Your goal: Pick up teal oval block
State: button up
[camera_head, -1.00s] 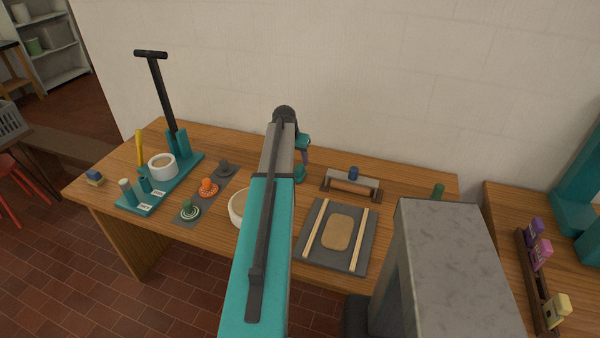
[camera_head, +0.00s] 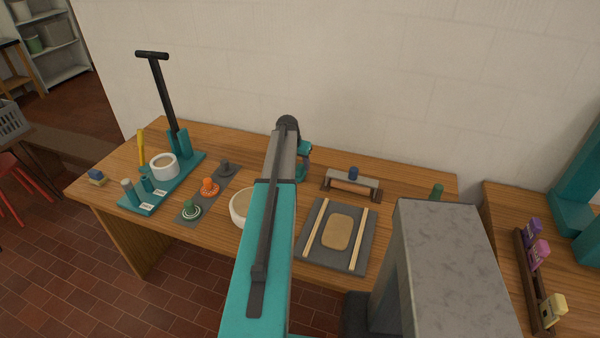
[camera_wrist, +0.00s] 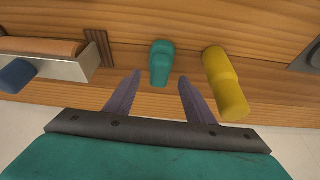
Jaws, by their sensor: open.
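A teal oval block (camera_wrist: 161,61) stands on the wooden table in the middle of the wrist view, with a rounded top and a longer body below. My gripper (camera_wrist: 159,77) is open, its two dark fingers apart. In the picture the fingertips lie to either side of the block's lower end. The gap in height between fingers and block is hard to tell. In the head view my own arm covers this spot, and I cannot make out the block there.
A yellow cylinder (camera_wrist: 226,84) is close to the right finger. A grey holder with a roller (camera_head: 351,186) and blue knob is at the left in the wrist view. A dark board (camera_head: 313,224) with a clay slab and a white bowl (camera_head: 237,208) flank my arm.

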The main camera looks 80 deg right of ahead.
aim_at(300, 167)
jog(key=shift+p+x, duration=0.9)
jog(key=shift+x, duration=1.05)
jog(key=c, duration=1.1)
jog(key=shift+c, duration=0.2)
jog(key=shift+r, duration=0.2)
jog(key=shift+r+b, duration=1.25)
jog(key=shift+r, duration=0.3)
jog(key=s+a+r+b, duration=0.1)
jog(key=a+b, duration=0.3)
jog(key=a, duration=1.2)
jog(key=shift+r+b, duration=0.25)
jog(key=shift+b, duration=0.15)
jog(key=shift+s, duration=0.1)
